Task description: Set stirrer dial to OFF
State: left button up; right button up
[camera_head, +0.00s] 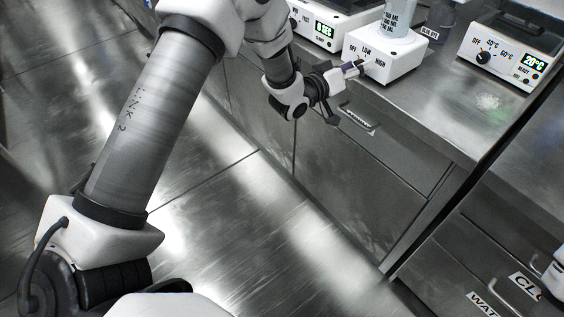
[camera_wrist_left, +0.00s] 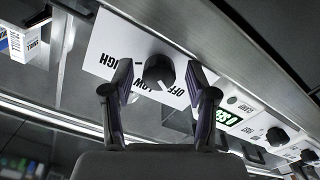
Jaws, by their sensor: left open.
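The white stirrer (camera_head: 391,64) stands at the front edge of the steel counter, with OFF, LOW and HIGH printed on its front and a clear vessel on top. In the left wrist view its black dial (camera_wrist_left: 158,72) shows on the white front panel (camera_wrist_left: 108,48), with the labels upside down. My left gripper (camera_head: 350,69) is in front of the stirrer. In the wrist view its open fingers (camera_wrist_left: 159,88) lie on either side of the dial, with gaps visible. Contact and the exact dial setting cannot be told. My right gripper is not visible.
A white device with a green display (camera_head: 324,30) stands left of the stirrer. A heater with a dial and a 20°C display (camera_head: 508,55) stands to the right. Drawers with a handle (camera_head: 357,118) lie below the counter edge. Bare counter (camera_head: 440,95) shows between stirrer and heater.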

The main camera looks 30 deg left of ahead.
pick_arm(q)
jog(key=s+a+m+b, duration=0.3)
jog(key=s+m, duration=0.4)
jog(key=m, duration=0.1)
jog(key=s+d+f+n+g+y+p, duration=0.25)
jog(key=s+f+g+p, duration=0.65)
jog(key=s+f+p, duration=0.7)
jog(key=s+a+f+n+g+y+p, duration=0.1)
jog(key=s+g, duration=0.3)
jog(key=s, duration=0.7)
jog(key=s+a+f+n+g+y+p, duration=0.1)
jog(key=s+a+n+g+y+p, duration=0.1)
jog(key=s, duration=0.9)
jog(key=shift+s+a+n+g+y, duration=0.35)
jog(key=shift+s+a+n+g, duration=0.15)
jog(key=shift+g, duration=0.5)
jog(key=shift+w+f, duration=0.1)
jog(key=shift+w, duration=0.05)
